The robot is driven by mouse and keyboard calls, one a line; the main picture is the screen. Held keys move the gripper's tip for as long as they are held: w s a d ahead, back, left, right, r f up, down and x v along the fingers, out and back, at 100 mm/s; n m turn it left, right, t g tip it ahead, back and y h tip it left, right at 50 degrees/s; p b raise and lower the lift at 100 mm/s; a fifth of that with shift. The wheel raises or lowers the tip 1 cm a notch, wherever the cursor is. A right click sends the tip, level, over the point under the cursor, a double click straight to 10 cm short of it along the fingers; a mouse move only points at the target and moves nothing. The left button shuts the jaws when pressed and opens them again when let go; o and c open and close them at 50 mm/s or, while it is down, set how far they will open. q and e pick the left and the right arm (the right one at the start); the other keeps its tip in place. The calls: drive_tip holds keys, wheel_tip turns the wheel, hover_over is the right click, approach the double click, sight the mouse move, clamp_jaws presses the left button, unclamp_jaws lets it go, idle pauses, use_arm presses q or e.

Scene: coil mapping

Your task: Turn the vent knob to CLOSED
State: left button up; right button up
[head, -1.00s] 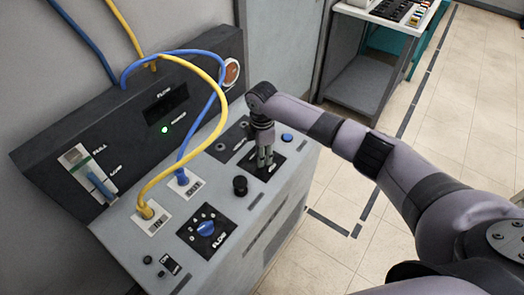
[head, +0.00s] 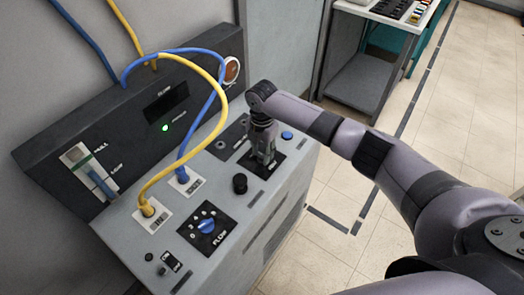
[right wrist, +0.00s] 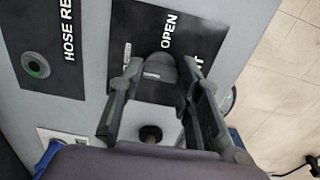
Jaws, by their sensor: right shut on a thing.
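The vent knob (right wrist: 160,68) is a dark grip on a black plate (right wrist: 200,22) in the right wrist view. The word OPEN is printed on the plate beside the knob, and a label ending in NT is partly covered by a finger. My right gripper (head: 263,161) points down onto this plate at the far right of the console's sloped top. In the right wrist view its fingers (right wrist: 162,66) are on either side of the knob, shut on it. No CLOSED label is readable. My left gripper is not in view.
The grey console (head: 262,200) also carries a black knob (head: 240,184), a blue flow dial (head: 207,227) and a blue button (head: 287,135). Yellow (head: 193,145) and blue (head: 211,110) hoses arch over its left part. Open floor lies to the right.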

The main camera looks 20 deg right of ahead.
sight(262, 154)
idle(0.3)
drive_tip(key=o, duration=1.1)
drive_tip(key=shift+o, duration=0.2)
drive_tip(key=shift+r, duration=0.25)
wheel_tip(262, 154, up, 12)
drive_tip(key=shift+f, duration=0.25)
